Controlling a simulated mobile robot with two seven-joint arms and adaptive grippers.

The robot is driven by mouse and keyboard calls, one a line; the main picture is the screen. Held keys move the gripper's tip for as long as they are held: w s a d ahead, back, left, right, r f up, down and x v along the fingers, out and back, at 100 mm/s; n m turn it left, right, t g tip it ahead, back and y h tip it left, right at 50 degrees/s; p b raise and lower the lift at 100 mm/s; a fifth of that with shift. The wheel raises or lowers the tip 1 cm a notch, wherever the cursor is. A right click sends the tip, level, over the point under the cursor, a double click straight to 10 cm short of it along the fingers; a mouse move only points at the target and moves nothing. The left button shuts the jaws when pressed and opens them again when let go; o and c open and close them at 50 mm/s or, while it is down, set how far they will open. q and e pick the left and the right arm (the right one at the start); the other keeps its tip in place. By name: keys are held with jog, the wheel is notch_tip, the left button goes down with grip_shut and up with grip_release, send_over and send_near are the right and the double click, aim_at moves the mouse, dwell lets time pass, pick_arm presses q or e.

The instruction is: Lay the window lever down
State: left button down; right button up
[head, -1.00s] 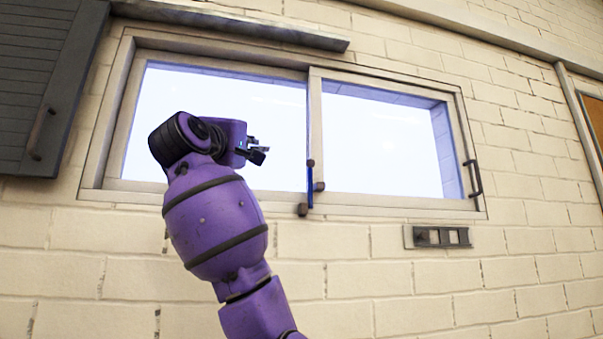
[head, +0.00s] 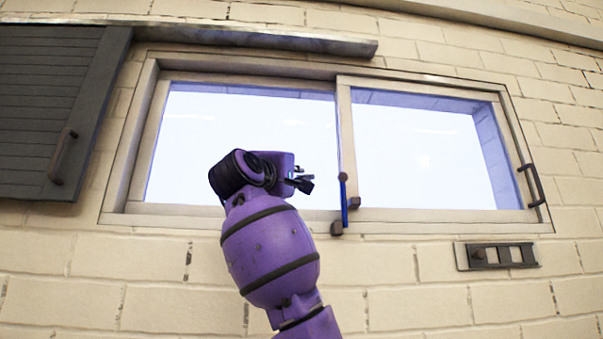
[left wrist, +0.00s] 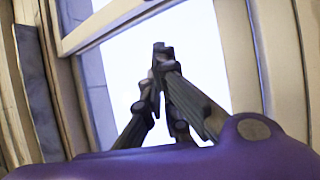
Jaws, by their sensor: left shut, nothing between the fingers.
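The window lever (head: 344,208) is a slim blue bar with brown end pieces, standing upright at the lower middle of the window, where the two panes meet. My left gripper (head: 306,180) is to the left of the lever and a little higher in the head view, apart from it, in front of the left pane. Its dark fingers are shut and empty; in the left wrist view (left wrist: 160,50) they come together against the bright pane. I cannot make out the lever in the left wrist view. My right gripper is not in view.
The sliding window (head: 345,130) is set in a pale brick wall, with a dark handle (head: 531,185) on its right side. A dark louvred shutter (head: 45,120) is at the left. A small panel (head: 497,256) is at the lower right. A ledge (head: 250,38) runs above.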

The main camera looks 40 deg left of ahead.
pick_arm(q)
jog(key=x, duration=0.7)
jog(key=shift+w+a+r+p, duration=0.1)
jog(key=shift+a+r+p, duration=0.05)
jog(key=shift+r+p, duration=0.2)
jog(key=d, duration=0.1)
jog(key=d+f, duration=0.1)
jog(key=d, duration=0.1)
jog(key=shift+w+d+f, duration=0.3)
jog(key=shift+w+d, duration=0.1)
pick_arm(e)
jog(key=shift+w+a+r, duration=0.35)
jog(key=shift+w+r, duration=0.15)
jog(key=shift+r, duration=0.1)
pick_arm(q)
jog(key=shift+d, duration=0.15)
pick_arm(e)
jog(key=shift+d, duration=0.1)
pick_arm(q)
jog(key=shift+s+d+m+t, duration=0.25)
jog(key=shift+s+m+t, duration=0.15)
jog(key=shift+t, duration=0.1)
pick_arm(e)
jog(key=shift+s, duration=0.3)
